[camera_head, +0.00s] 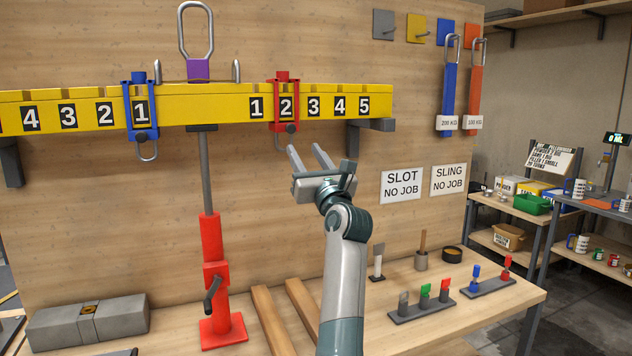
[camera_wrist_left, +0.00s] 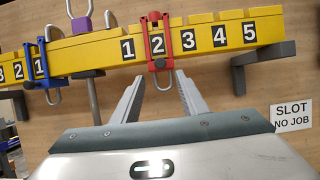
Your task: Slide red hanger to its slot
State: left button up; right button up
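The red hanger (camera_head: 286,103) sits around the yellow numbered beam (camera_head: 190,109) at the right-hand number 2. Its red knob is on top and its grey hook hangs below the beam. In the left wrist view the red hanger (camera_wrist_left: 156,45) is upright at number 2. My left gripper (camera_head: 305,148) is open and empty, just below and in front of the red hanger. In the left wrist view its two fingers (camera_wrist_left: 160,84) are apart, with the hook between them in the picture; contact cannot be told. My right gripper is not in view.
A blue hanger (camera_head: 140,108) sits at the left-hand number 1. A red screw jack (camera_head: 212,265) stands below the beam. Signs reading SLOT NO JOB (camera_head: 402,186) and SLING NO JOB (camera_head: 448,180) are on the wooden wall. Small racks stand on the bench (camera_head: 490,312).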

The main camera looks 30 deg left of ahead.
pick_arm(q)
jog(key=b+v, duration=0.2)
jog(key=v, duration=0.5)
dwell(0.3)
jog(key=shift+s+f, duration=0.1)
